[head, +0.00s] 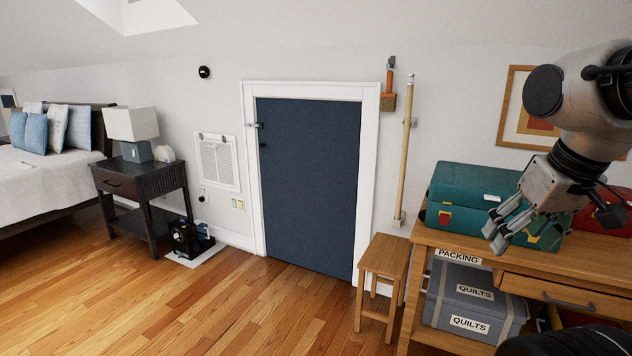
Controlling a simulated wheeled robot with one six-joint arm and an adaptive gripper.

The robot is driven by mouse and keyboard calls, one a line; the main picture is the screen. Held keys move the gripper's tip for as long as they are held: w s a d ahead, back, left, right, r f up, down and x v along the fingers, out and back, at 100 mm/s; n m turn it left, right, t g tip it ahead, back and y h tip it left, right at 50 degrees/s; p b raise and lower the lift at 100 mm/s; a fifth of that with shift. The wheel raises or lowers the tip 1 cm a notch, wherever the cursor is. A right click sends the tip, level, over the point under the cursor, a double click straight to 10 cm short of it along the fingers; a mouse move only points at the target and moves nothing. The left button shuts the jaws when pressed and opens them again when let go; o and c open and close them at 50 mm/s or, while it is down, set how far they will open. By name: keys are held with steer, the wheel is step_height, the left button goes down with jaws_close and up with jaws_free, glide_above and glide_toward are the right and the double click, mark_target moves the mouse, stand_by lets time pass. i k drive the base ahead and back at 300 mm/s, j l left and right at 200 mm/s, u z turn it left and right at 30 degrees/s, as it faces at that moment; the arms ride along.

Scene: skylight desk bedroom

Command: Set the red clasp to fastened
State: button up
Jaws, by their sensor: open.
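A teal case (475,183) lies closed on the wooden desk at the right. A small red clasp (444,217) is on the left part of its front face; it is too small to tell whether it is fastened. A yellow clasp (533,238) is farther right on the same face, partly behind my fingers. My gripper (495,236) is open and empty. It appears in front of the case's right half, to the right of the red clasp and apart from it.
A red case (604,217) stands behind my arm on the desk (470,246). A wooden stool (383,256) and a leaning pole (406,150) are left of the desk. The floor before the blue door (308,185) is clear.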

mark_target(444, 219)
steer(key=z, duration=1)
steer(key=i+l, duration=0.1)
steer(key=i, duration=0.45)
